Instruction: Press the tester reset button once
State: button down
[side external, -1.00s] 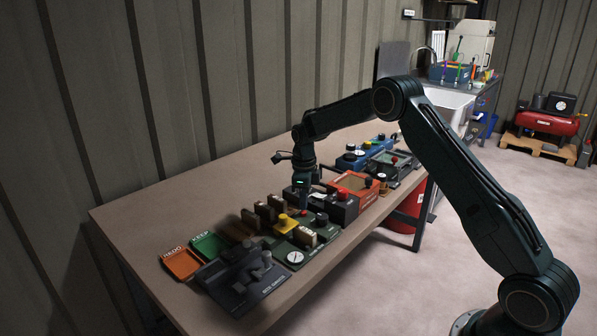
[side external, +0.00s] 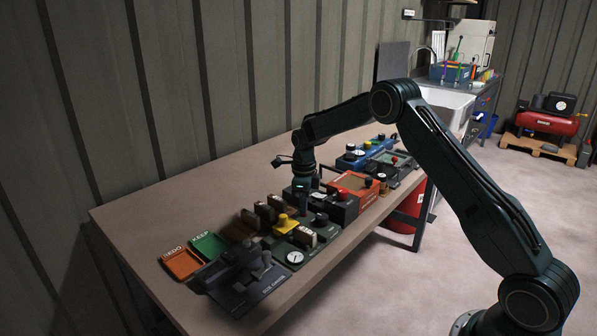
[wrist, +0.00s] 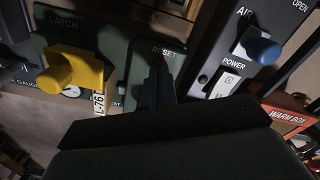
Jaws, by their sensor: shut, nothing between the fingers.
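The tester is a green panel (side external: 306,256) on the bench, with a yellow latch knob (side external: 285,224) and a round white gauge (side external: 295,257). In the wrist view the green panel (wrist: 114,45) carries the RESET label (wrist: 168,51), and the yellow latch knob (wrist: 78,70) is to its left. My gripper (side external: 304,209) points down at the panel's far side, its fingers together and empty. In the wrist view the fingertips (wrist: 158,68) are just below the RESET label. The reset button is hidden behind them, so I cannot tell whether they touch it.
A dark panel (wrist: 207,70) marked AIR and POWER, with a blue knob (wrist: 262,50), is close on the right in the wrist view. An orange warm box (side external: 354,182) stands beyond. KEEP (side external: 209,246) and REDO (side external: 182,264) trays lie at the near left. The bench's wall side is clear.

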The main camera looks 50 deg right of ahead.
jog(key=shift+r, duration=2.9)
jog(key=shift+r, duration=0.1)
jog(key=shift+s+a+r, duration=0.1)
jog(key=shift+r, duration=0.15)
jog(key=s+a+r+n+t, duration=0.1)
jog(key=s+a+r+n, duration=0.3)
jog(key=s+r+n, duration=0.4)
jog(key=s+a+r+n+t, duration=0.2)
jog(key=s+a+r+n, duration=0.35)
jog(key=s+r, duration=0.35)
jog(key=s+a+n+t, duration=0.1)
jog(key=s+a+n, duration=0.1)
jog(key=s+n, duration=0.6)
jog(key=s+a+n+t, duration=0.1)
jog(key=s+a+n, duration=0.1)
jog(key=s+n, duration=0.6)
jog(key=s, duration=0.5)
jog(key=shift+a+r+t, duration=0.15)
jog(key=shift+a+t, duration=0.1)
jog(key=shift+t, duration=0.05)
